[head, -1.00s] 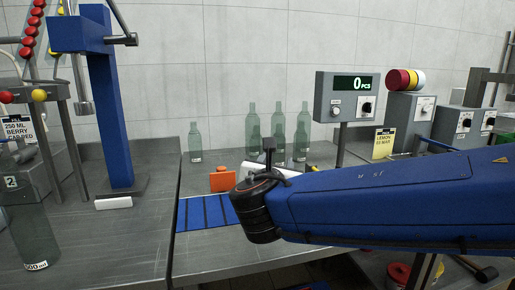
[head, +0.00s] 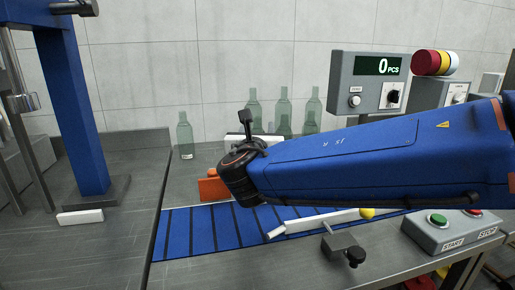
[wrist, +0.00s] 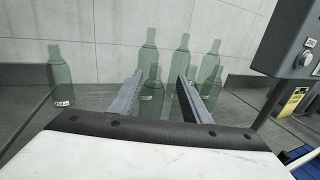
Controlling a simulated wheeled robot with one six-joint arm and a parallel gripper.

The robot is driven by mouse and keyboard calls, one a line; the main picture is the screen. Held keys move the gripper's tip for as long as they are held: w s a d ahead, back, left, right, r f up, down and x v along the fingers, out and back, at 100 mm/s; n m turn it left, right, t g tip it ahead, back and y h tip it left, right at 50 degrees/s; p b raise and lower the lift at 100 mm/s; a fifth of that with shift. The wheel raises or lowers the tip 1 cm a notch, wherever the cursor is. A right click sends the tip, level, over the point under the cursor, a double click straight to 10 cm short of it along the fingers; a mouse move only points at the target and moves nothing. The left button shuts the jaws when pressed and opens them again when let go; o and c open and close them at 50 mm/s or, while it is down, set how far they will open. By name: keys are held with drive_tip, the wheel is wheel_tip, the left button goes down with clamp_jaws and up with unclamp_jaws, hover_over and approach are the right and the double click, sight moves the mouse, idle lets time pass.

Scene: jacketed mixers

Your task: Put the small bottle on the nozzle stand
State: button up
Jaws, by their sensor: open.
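Several clear green bottles stand at the back by the wall. In the wrist view a shorter bottle (wrist: 152,92), perhaps the small one, shows between the finger lines of my gripper (wrist: 161,75), beyond the fingertips. My gripper is open and empty. Taller bottles (wrist: 182,58) stand behind and beside it. Another bottle (wrist: 60,78) stands apart at the left; it also shows in the head view (head: 185,136). My arm hides the lower parts of the others there. A blue column (head: 72,115) with a metal nozzle (head: 32,102) stands at the left, apparently the nozzle stand.
A blue slatted belt (head: 205,230) crosses the bench in front. An orange block (head: 211,189) sits behind it. A counter box reading 0 PCS (head: 368,85) stands right of the bottles. A START/STOP box (head: 455,232) is at the front right.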

sight(260, 120)
drive_tip(key=w, duration=0.7)
drive_tip(key=shift+w+d, duration=0.1)
drive_tip(key=shift+w, duration=0.1)
drive_tip(key=shift+w+a+f, duration=0.15)
drive_tip(key=shift+w, duration=1.25)
drive_tip(key=shift+w+a+f, duration=0.15)
drive_tip(key=shift+w, duration=1.25)
clamp_jaws()
